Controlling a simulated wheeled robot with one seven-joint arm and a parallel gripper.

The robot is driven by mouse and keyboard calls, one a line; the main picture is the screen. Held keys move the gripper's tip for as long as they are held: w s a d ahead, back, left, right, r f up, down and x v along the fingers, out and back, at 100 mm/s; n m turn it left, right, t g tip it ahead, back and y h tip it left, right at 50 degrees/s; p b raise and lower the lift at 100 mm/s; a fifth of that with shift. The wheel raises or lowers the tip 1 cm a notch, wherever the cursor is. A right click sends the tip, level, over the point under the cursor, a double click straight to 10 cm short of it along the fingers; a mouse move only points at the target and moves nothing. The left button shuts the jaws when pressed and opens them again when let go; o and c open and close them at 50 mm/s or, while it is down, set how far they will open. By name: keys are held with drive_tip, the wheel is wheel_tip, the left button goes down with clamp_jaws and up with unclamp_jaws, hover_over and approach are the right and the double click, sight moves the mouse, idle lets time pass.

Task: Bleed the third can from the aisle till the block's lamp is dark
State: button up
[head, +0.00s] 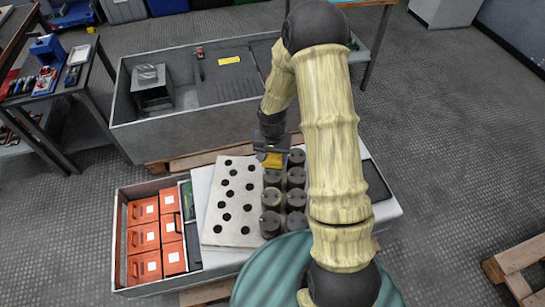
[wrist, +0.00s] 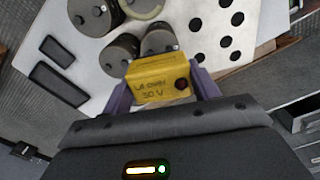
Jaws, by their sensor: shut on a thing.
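My gripper (head: 271,148) is shut on a yellow block (head: 273,161) at the far end of two rows of dark cans (head: 269,222). In the wrist view the block (wrist: 155,82) sits between the purple fingers, its printed face towards the camera, reading something like "over 50 V". A round lamp (wrist: 181,84) on it looks dark red, not glowing. My arm hides part of the right-hand row in the head view.
A white board with black holes (head: 232,200) lies left of the cans. A bin of orange boxes (head: 122,240) is further left. A large grey tray (head: 150,137) stands behind. A workbench with tools (head: 50,90) is at the far left.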

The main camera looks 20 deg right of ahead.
drive_tip(key=shift+f, duration=0.1)
drive_tip(key=shift+f+b, duration=1.95)
drive_tip(key=shift+f, duration=0.15)
drive_tip(key=shift+p, duration=0.3)
drive_tip(key=shift+f+b, duration=0.4)
drive_tip(key=shift+f, duration=0.35)
idle(0.8)
drive_tip(key=o, duration=1.2)
drive_tip(key=shift+o, duration=0.2)
drive_tip(key=shift+r, duration=0.1)
